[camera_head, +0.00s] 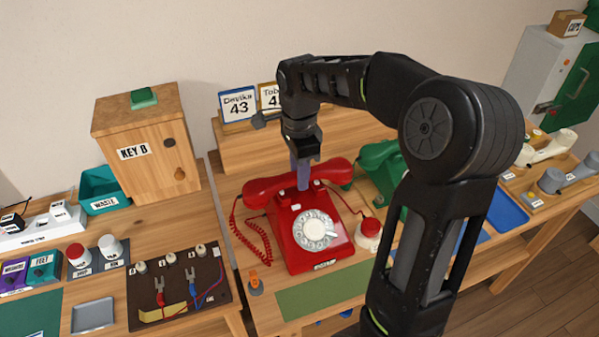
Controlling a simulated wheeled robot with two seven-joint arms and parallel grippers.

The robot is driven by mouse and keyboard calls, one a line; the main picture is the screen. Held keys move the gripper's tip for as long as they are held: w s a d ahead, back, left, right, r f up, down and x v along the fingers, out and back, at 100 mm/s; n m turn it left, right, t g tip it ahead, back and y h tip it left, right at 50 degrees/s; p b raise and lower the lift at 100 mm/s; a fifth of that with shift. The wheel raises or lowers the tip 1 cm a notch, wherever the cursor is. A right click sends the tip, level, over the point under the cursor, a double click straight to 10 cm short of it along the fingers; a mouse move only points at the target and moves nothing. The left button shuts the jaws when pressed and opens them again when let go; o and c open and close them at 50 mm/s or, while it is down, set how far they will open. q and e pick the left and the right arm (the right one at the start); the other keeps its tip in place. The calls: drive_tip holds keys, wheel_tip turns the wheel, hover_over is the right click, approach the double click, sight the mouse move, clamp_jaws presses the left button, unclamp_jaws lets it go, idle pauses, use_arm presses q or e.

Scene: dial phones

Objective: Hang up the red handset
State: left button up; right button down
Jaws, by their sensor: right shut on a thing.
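The red dial phone (323,252) stands on the wooden table in the middle, its white dial facing me. The red handset (262,191) lies crosswise at the top of the phone, over the cradle. Whether it rests in the cradle or is slightly above it, I cannot tell. My right gripper (303,184) points down from above and is shut on the middle of the red handset, between its two ends. The handset's coiled red cord (247,241) hangs at the phone's left side. My left gripper is not in view.
A green phone (378,164) stands just right, partly behind my right arm. A red and white round thing (369,232) sits beside the red phone. A wooden KEY B cabinet (145,140) and a wiring board (178,290) are at left. A green mat (325,292) in front is clear.

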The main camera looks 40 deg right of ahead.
drive_tip(key=shift+f+b, duration=0.7)
drive_tip(key=shift+f, duration=0.35)
idle(0.4)
drive_tip(key=c, duration=1)
unclamp_jaws()
wheel_tip(320, 180, up, 8)
drive_tip(key=shift+f, duration=0.1)
drive_tip(key=shift+s+a, duration=0.1)
idle(0.6)
